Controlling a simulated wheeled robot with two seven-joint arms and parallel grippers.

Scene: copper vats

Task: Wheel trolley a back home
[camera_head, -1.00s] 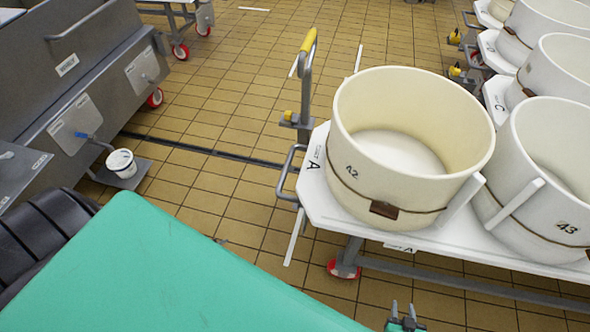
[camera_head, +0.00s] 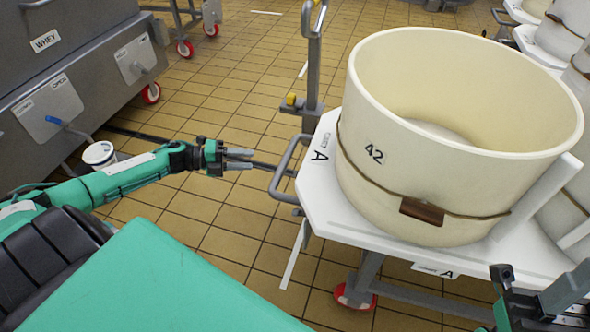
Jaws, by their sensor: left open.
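Trolley a (camera_head: 318,190) is a white-topped cart marked A with red wheels, at the right of the head view. A large cream vat (camera_head: 390,170) numbered 42 stands on it. A grey looped push handle (camera_head: 283,172) sticks out from its left end.
A grey post (camera_head: 313,65) rises behind the handle. White floor strips (camera_head: 294,254) lie by the trolley. A steel whey tank (camera_head: 75,75) and a white bucket (camera_head: 99,153) are at left. More vats on trolleys stand at upper right. Tiled floor between is open.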

